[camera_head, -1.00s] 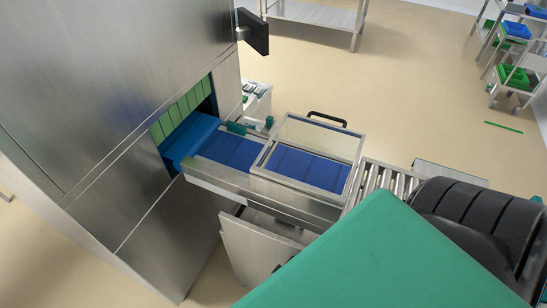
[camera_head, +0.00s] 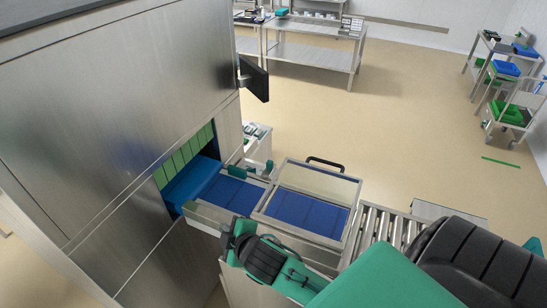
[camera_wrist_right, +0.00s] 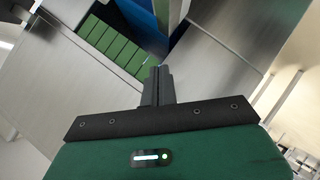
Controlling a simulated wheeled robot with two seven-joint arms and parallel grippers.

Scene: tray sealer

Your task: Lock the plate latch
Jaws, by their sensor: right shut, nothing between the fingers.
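The steel tray sealer (camera_head: 120,110) stands at the left, with a green strip curtain (camera_head: 185,157) over its opening. I cannot make out the plate latch for certain in either view. My right gripper (camera_head: 228,238) is in front of the near side of the infeed conveyor, at the end of my green arm, small and partly hidden by its own wrist. In the right wrist view its two dark fingers (camera_wrist_right: 158,75) are shut together and empty. They point toward the steel and the green curtain. I see no contact with the machine. My left gripper is out of view.
A blue belt (camera_head: 235,195) runs out of the opening, under a clear hinged cover (camera_head: 315,182) with a black handle (camera_head: 325,164). A roller conveyor (camera_head: 385,226) follows at the right. A black panel (camera_head: 253,78) juts from the sealer's corner.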

